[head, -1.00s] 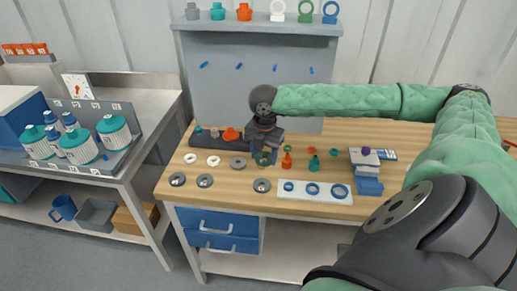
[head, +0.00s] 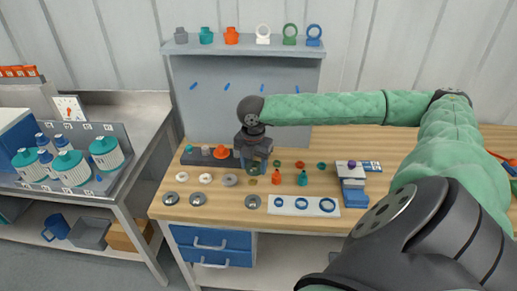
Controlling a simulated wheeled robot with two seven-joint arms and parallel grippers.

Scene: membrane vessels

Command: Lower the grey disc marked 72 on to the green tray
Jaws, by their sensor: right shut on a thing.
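Several small grey discs lie along the front left of the wooden bench: a left one (head: 171,198), a middle one (head: 197,199) and a right one (head: 253,202). No number can be read on any. My right gripper (head: 252,166) points down over the bench, shut on a small dark green-looking piece (head: 252,169), mostly hidden by the fingers. It is just above a small yellowish spot (head: 252,183) on the bench. I cannot make out a green tray. My left gripper is not in view.
A white strip with blue rings (head: 315,212) lies at the bench front. Orange (head: 278,176) and teal (head: 302,179) pieces stand right of the gripper. A blue and grey stack (head: 354,195) stands farther right. A dark rail (head: 200,158) lies behind.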

